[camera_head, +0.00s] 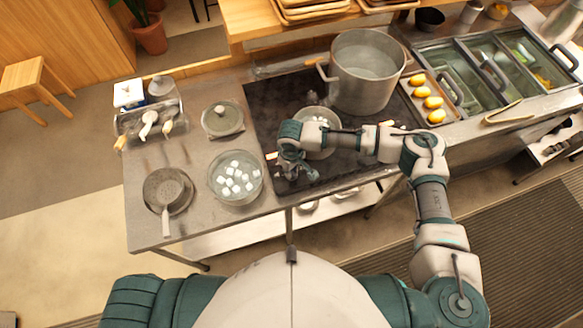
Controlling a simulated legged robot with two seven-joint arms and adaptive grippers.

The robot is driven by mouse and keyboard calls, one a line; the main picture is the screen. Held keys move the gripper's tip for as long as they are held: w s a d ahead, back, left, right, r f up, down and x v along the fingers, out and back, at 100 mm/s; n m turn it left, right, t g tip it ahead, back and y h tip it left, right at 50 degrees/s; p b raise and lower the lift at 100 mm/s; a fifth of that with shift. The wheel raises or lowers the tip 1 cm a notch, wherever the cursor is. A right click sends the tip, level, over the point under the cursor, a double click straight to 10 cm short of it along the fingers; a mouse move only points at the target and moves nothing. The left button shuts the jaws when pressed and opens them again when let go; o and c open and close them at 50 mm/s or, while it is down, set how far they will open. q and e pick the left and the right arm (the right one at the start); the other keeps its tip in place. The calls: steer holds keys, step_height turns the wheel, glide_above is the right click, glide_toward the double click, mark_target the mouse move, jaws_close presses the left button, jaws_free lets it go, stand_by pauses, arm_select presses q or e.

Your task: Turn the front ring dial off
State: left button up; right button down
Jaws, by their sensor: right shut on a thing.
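My right gripper (297,173) reaches in from the right, low over the front left part of the black cooktop (268,110). It is shut at the cooktop's front edge, on what looks like the front ring dial. The dial itself is hidden behind the fingers, so its setting cannot be seen. A pan or bowl (310,113) on the front ring is partly covered by my right forearm. A large steel pot (364,75) of liquid stands on the back right of the cooktop. My left gripper is out of view.
Right are a tray of yellow items (436,116) and food bins (470,78).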

steer(key=shift+r+n+p, duration=0.2)
steer(key=shift+n+p, duration=0.4)
steer(key=shift+p, duration=0.05)
steer(key=n+p, duration=0.2)
steer(key=shift+n, duration=0.3)
steer(key=shift+n+p, duration=0.85)
steer(key=shift+n, duration=0.25)
steer(key=shift+f+n+p, duration=0.1)
steer(key=shift+n+p, duration=0.4)
steer(key=shift+n, duration=0.6)
steer(key=shift+w, duration=0.1)
steer(key=c, duration=1.1)
jaws_free()
